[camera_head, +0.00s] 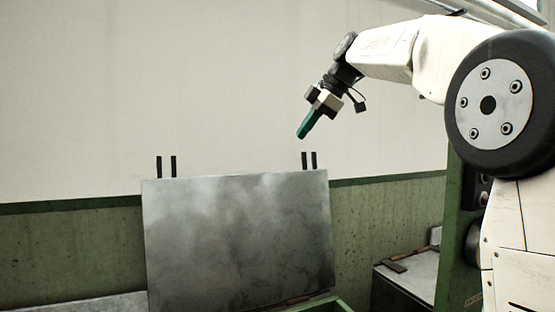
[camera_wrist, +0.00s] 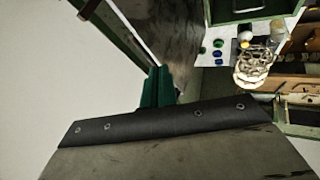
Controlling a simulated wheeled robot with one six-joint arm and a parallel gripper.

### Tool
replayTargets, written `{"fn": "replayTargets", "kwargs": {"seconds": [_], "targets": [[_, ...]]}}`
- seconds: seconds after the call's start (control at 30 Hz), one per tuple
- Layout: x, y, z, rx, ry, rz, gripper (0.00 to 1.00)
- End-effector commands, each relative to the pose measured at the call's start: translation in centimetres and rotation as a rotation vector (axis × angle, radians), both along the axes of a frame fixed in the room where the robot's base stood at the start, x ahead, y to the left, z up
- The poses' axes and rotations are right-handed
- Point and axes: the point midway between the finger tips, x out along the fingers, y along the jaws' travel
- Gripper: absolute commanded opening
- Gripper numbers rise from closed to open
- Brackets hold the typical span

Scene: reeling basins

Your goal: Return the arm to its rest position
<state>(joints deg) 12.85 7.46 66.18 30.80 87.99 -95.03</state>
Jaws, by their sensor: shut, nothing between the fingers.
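My arm reaches in from the right in the head view, high in front of the pale wall. My gripper (camera_head: 307,126) has green fingers that point down and to the left. It is shut and empty, in the air above the grey metal panel (camera_head: 238,240), apart from it. In the wrist view the green fingers of my gripper (camera_wrist: 158,88) show close together near the middle, with nothing between them.
Two pairs of dark posts rise at the panel's top edge. A low green wall (camera_head: 70,255) runs behind. A metal-topped basin (camera_head: 412,275) stands at right.

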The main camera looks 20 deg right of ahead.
Motion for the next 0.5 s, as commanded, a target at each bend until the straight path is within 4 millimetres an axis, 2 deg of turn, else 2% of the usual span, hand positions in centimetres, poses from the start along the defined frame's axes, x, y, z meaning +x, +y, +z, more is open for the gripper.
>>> {"fn": "replayTargets", "kwargs": {"seconds": [0.17, 0.3, 0.4, 0.5], "targets": [[0.0, 0.0, 0.1, 0.011, 0.012, -0.02, 0.0], [0.3, -0.2, -0.4, 0.053, 0.071, -0.148, 0.0], [0.4, -0.9, -3.7, 0.091, 0.189, -0.314, 0.0], [-1.3, -1.3, -7.1, 0.116, 0.312, -0.505, 0.0]]}}
